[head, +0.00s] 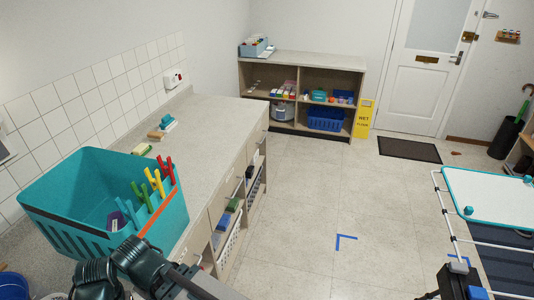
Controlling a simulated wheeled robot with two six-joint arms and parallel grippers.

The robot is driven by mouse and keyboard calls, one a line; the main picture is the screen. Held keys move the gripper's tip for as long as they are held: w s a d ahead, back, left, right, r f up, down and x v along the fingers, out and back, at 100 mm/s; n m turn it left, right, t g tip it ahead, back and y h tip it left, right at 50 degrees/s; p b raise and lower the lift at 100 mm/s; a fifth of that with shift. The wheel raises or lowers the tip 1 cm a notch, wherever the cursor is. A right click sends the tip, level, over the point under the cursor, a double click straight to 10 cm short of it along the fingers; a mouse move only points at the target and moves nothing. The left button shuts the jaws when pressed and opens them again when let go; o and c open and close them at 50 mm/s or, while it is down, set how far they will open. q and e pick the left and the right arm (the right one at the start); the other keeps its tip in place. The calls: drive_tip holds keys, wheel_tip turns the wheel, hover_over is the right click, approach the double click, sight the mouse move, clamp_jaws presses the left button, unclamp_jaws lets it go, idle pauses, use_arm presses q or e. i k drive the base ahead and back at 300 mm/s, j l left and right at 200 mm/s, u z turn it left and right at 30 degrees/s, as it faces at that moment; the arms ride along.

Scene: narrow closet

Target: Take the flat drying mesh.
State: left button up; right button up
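The flat drying mesh appears to be the white panel with teal edging and teal corner pieces (490,192) at the right. It lies flat on top of a white tube rack (447,212), and its right side is cut off by the picture edge. My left arm crosses the bottom left in front of the teal basket; its gripper is out of view. A black and blue end part of my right arm, seemingly the gripper (460,285), shows at the bottom right, below and apart from the panel. Its fingers are not clear.
A teal basket (75,233) with coloured clips stands on the left counter (215,122). Shelves (300,62), a yellow wet-floor sign (363,118) and a dark doormat (409,150) are at the back. Dark blue cloth (505,265) hangs at the rack. The middle floor is clear.

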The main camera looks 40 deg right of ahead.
sight(478, 197)
drive_tip(key=z, duration=3.15)
drive_tip(key=i+j+u, duration=0.15)
drive_tip(key=i+j, duration=0.25)
drive_tip(key=i+j+z, duration=0.3)
drive_tip(key=i+j, duration=0.2)
drive_tip(key=j, duration=0.15)
